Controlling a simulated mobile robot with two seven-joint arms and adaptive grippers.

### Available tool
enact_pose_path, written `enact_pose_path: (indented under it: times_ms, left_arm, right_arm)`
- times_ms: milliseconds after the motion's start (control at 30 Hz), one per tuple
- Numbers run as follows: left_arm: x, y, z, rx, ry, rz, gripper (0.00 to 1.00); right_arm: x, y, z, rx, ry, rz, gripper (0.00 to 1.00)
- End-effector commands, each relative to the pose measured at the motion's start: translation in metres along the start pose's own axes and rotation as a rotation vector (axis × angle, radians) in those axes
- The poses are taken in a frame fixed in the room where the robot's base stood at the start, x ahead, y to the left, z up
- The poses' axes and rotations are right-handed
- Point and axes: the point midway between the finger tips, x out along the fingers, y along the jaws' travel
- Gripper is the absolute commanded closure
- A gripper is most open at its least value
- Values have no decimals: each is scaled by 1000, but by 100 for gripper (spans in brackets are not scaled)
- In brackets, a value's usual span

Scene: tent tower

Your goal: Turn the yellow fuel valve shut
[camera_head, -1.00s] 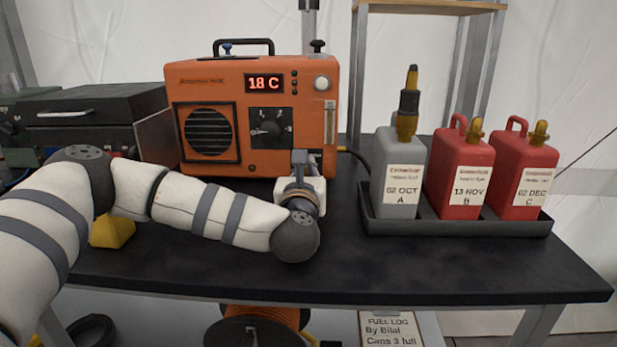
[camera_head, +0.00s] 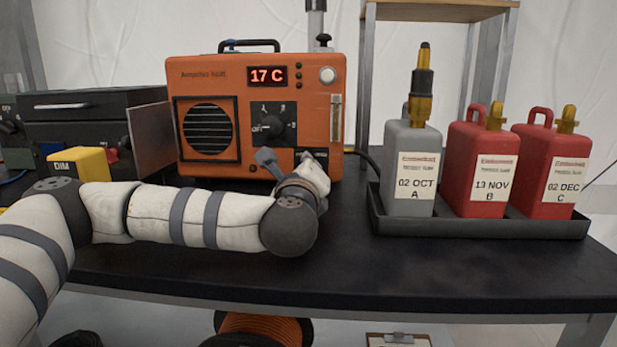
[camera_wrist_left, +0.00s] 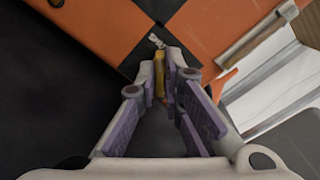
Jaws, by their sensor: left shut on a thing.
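The orange heater (camera_head: 310,110) stands on the black table, its display reading 17 C. My left arm reaches across to the heater's lower right front. There the wrist hides the valve in the head view. In the left wrist view, a narrow yellow piece, apparently the fuel valve's handle (camera_wrist_left: 159,80), lies between the fingertips of my left gripper (camera_wrist_left: 167,78). The gripper is shut on it, with the purple finger pads on either side. A small metal fitting (camera_wrist_left: 157,42) shows just beyond the tips. How far the valve is turned is hard to tell. My right gripper is not in view.
A black tray (camera_head: 470,226) on the right holds a grey can (camera_head: 411,150) and two red cans (camera_head: 480,150). A dark box (camera_head: 75,140) and a yellow DIM block (camera_head: 80,163) are on the left. The table's right front is clear.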

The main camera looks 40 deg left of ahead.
Motion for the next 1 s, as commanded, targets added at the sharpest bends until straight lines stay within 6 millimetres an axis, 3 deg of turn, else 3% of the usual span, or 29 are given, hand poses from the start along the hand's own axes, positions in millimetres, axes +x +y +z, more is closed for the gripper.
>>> enact_pose_path:
  times_ms: [633, 733, 1000]
  left_arm:
    - [0, 1, -1, -47, 4, 2, 100]
    - [0, 1, -1, -46, 3, 1, 74]
    - [0, 0, 0, -46, 2, 1, 72]
  right_arm:
    - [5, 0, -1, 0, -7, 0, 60]
    - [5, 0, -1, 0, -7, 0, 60]
    - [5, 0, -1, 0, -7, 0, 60]
